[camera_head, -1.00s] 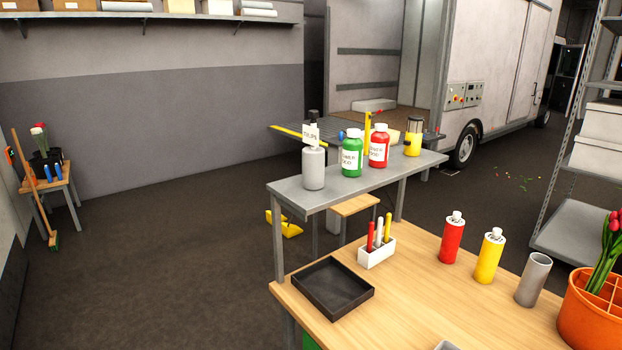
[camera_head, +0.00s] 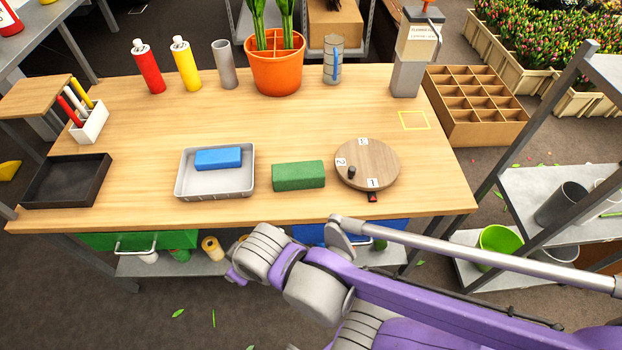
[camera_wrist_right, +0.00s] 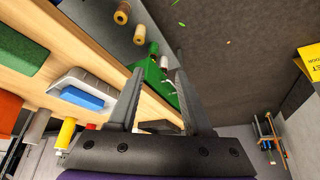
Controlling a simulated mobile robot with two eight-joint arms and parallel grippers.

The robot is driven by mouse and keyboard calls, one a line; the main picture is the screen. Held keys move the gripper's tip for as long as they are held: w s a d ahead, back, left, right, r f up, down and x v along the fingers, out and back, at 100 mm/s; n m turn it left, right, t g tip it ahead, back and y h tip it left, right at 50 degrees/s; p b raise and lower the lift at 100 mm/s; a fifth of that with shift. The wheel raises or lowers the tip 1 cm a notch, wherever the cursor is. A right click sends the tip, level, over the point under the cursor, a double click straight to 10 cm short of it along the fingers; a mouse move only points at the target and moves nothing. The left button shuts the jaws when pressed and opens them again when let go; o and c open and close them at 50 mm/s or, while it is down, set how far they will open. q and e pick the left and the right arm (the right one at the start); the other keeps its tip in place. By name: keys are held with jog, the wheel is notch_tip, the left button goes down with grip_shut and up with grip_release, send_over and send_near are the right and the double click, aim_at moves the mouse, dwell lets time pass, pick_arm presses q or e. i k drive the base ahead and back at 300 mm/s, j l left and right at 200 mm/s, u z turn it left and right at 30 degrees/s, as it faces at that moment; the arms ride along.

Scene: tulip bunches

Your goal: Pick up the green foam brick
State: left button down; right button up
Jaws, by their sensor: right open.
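The green foam brick (camera_head: 298,175) lies flat on the wooden table (camera_head: 290,120), between the grey tray (camera_head: 215,190) and the round wooden disc (camera_head: 367,164). In the right wrist view the brick (camera_wrist_right: 20,52) shows at the left edge, partly cut off. A blue brick (camera_head: 218,158) lies in the grey tray. My right gripper (camera_wrist_right: 159,64) is open and empty, off the table's front edge and apart from the green brick. In the head view my right arm comes in from the right and its fingers cannot be made out. My left gripper is not in view.
A black tray (camera_head: 66,181) and a white pen holder (camera_head: 91,122) stand at the left. Red and yellow bottles, a grey cup and an orange pot (camera_head: 274,72) stand along the back. The tabletop in front of the pot is clear. A green drawer (camera_head: 137,240) sits under the table.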

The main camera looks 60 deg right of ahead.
aim_at(310, 174)
jog(key=k+z, duration=0.1)
jog(key=z, duration=1.75)
jog(key=l, duration=0.45)
jog(key=l+u, duration=0.1)
jog(key=u, duration=0.25)
jog(key=l+u, duration=0.1)
jog(key=u, duration=0.3)
jog(key=l+u, duration=0.15)
jog(key=u, duration=0.2)
jog(key=i+l+u, duration=0.55)
jog(key=k+j, duration=0.1)
